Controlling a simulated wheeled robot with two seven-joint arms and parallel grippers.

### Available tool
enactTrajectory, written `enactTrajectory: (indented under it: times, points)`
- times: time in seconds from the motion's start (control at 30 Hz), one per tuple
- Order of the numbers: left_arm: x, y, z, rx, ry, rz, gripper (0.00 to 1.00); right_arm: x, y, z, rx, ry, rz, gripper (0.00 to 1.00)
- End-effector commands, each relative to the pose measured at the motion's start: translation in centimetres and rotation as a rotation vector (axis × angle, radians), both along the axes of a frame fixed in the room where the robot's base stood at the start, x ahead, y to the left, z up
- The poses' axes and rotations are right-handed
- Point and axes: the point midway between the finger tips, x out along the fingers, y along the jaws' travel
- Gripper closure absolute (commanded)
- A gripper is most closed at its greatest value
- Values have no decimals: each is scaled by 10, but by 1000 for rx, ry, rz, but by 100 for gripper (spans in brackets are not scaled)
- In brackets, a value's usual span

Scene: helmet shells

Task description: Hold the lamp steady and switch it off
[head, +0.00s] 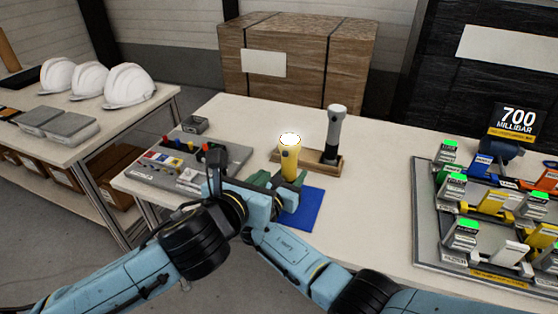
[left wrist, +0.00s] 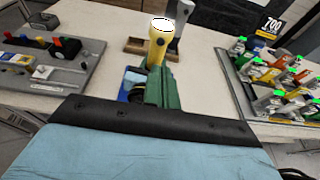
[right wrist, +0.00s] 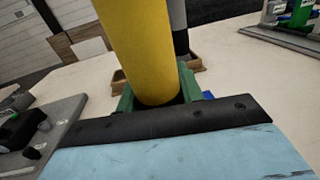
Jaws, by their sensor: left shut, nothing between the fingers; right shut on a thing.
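The yellow lamp (head: 291,165) stands upright, its top glowing white. It also shows in the left wrist view (left wrist: 154,53), with a small dark button (left wrist: 160,42) below the head. My right gripper (right wrist: 155,98) is shut around the lamp's yellow body, which fills the right wrist view (right wrist: 140,45). My left gripper (left wrist: 163,88) is shut and empty, its green fingers just in front of the lamp's lower part; whether they touch it I cannot tell. In the head view my arms hide the lamp's lower end and much of the right gripper.
A grey lamp (head: 334,125) stands in a wooden holder (head: 327,167) behind. A blue mat (head: 306,208) lies on the table (head: 375,215) beside the grippers. A grey control panel (head: 150,177) is at left, a rack of coloured parts (head: 425,215) at right. The table between mat and rack is clear.

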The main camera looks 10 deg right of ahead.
Motion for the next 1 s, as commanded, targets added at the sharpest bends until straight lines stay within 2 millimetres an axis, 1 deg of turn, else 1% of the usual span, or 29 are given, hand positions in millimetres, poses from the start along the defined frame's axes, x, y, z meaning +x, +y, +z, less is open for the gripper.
enactTrajectory:
  times: [0.23,0.37,0.7,0.9,1.0]
  points:
    - [1,-1,0,-2,2,1,100,0,0,0,0,1,0,92]
    - [9,-7,-3,-4,3,1,100,0,0,0,0,1,0,92]
    - [51,-38,-18,-4,4,3,100,0,0,0,1,1,0,92]
    - [69,-51,-24,-4,4,2,100,0,0,0,0,1,0,92]
    - [74,-55,-26,-4,3,0,100,0,0,0,0,1,0,92]
